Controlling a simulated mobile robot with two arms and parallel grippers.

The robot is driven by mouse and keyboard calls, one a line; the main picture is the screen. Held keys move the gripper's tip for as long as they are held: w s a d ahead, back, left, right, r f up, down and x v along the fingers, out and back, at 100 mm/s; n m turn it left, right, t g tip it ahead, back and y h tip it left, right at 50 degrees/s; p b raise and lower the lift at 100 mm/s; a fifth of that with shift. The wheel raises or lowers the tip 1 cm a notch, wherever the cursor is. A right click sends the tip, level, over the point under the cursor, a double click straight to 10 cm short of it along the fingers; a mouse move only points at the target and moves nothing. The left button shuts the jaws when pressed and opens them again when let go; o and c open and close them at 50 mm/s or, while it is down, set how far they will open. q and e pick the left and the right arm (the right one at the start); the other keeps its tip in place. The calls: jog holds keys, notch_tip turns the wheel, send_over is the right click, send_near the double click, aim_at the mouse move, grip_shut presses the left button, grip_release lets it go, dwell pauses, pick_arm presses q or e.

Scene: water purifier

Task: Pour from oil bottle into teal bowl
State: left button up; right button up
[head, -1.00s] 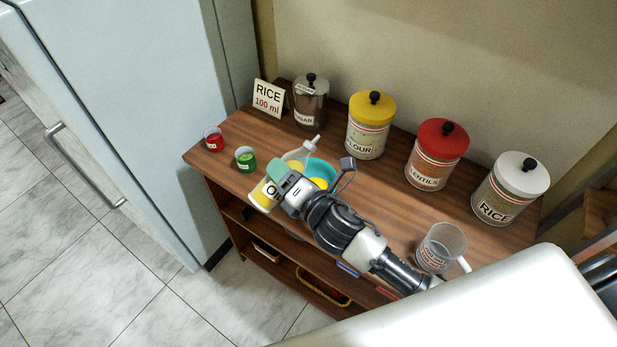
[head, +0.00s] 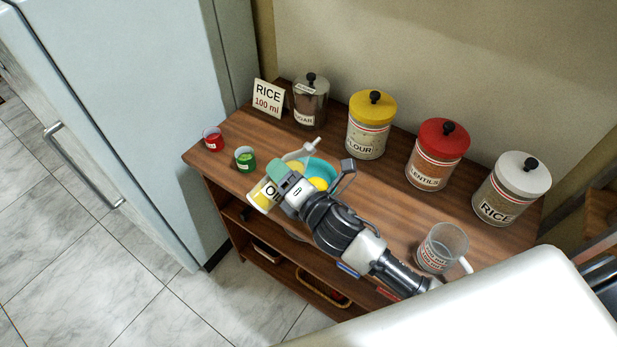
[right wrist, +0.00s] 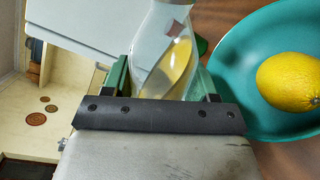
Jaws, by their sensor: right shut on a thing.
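The oil bottle (head: 264,194) has a clear neck, a white spout and yellow oil with an "OIL" label. My right gripper (head: 285,181) is shut on it, and the bottle is tilted with its spout toward the upper right. In the right wrist view the bottle (right wrist: 160,50) sits between the green fingers, with oil slanting along its wall. The teal bowl (head: 326,169) is on the wooden table beside the bottle, partly hidden by my gripper. The spout is near the bowl's far left rim. A lemon (right wrist: 292,82) lies in the bowl (right wrist: 235,60). My left gripper is not in view.
A rice card (head: 268,98) and sugar (head: 310,100), flour (head: 370,124), lentils (head: 437,155) and rice (head: 511,189) jars line the back. A clear measuring cup (head: 441,248) stands front right.

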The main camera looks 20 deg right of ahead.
jog(key=shift+a+f+m+b, duration=0.1)
jog(key=shift+f+m+b, duration=0.3)
jog(key=shift+m+b, duration=0.35)
dwell(1.7)
jog(key=shift+s+a+r+m+p, duration=0.15)
jog(key=shift+a+r+m+p, duration=0.2)
jog(key=shift+m+p, duration=0.45)
dwell(1.8)
jog(key=shift+f+m, duration=0.1)
jog(key=shift+m, duration=0.35)
dwell(1.3)
